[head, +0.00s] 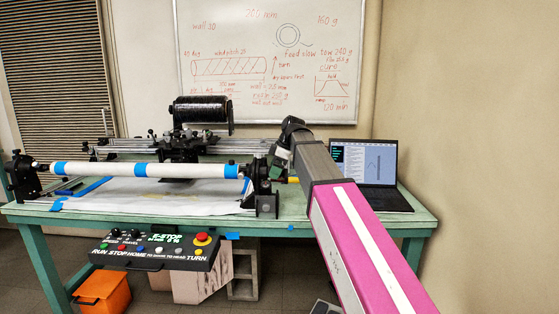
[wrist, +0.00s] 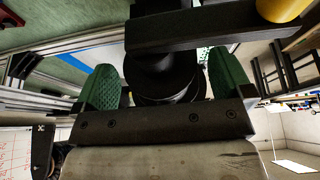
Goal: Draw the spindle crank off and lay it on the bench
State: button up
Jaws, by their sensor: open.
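The spindle crank is a black bar (wrist: 215,30) with a yellow handle (wrist: 285,8), seen close up across the top of the wrist view. In the head view the yellow handle (head: 293,180) shows at the right end of the winder, mostly behind my arm. My gripper (wrist: 161,85) is open, with one green-padded finger on each side of a round black hub (wrist: 165,80) below the bar. I cannot tell whether either pad touches it. In the head view my gripper (head: 281,153) is at the spindle's right-end support (head: 264,190).
A white tube with blue bands (head: 190,170) spans the winder on the green bench (head: 330,217). A black spool (head: 200,110) stands behind it. A laptop (head: 368,168) sits at the back right. Bare bench shows in front of it. A control panel (head: 155,250) hangs from the front edge.

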aim_at(286, 172)
jog(key=shift+a+f, duration=0.3)
jog(key=shift+f, duration=0.35)
jog(key=c, duration=1.1)
jog(key=shift+o, duration=0.2)
jog(key=shift+d, duration=2.4)
jog(key=shift+d, duration=0.15)
jog(key=shift+s+d, duration=0.1)
jog(key=shift+d, duration=1.35)
